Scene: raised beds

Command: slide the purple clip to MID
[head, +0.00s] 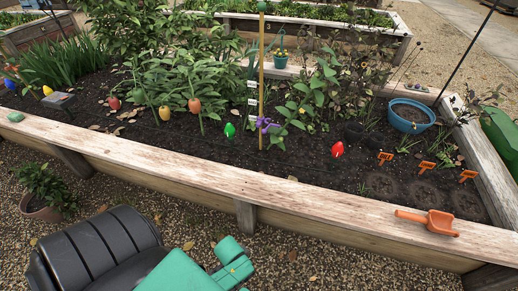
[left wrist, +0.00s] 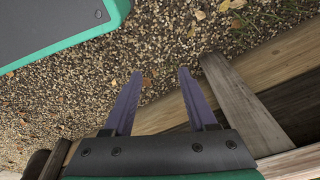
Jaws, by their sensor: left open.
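The purple clip (head: 267,124) sits on a tall yellowish stake (head: 261,70) standing in the raised bed, low on the stake in the head view. Small white labels (head: 252,84) run up beside the stake; their writing is too small to read, so I cannot tell which is MID. My left gripper (left wrist: 161,74) is open and empty in the left wrist view, pointing over gravel beside the wooden bed wall. In the head view only my left arm shows at the bottom, in front of the bed and well apart from the clip. My right gripper is not in view.
The bed's front plank (head: 190,165) lies between my arm and the stake. An orange trowel (head: 432,221) rests on it at the right. Leafy plants (head: 180,75) crowd behind the stake. A red marker (head: 338,149) and blue pot (head: 410,117) stand to the right.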

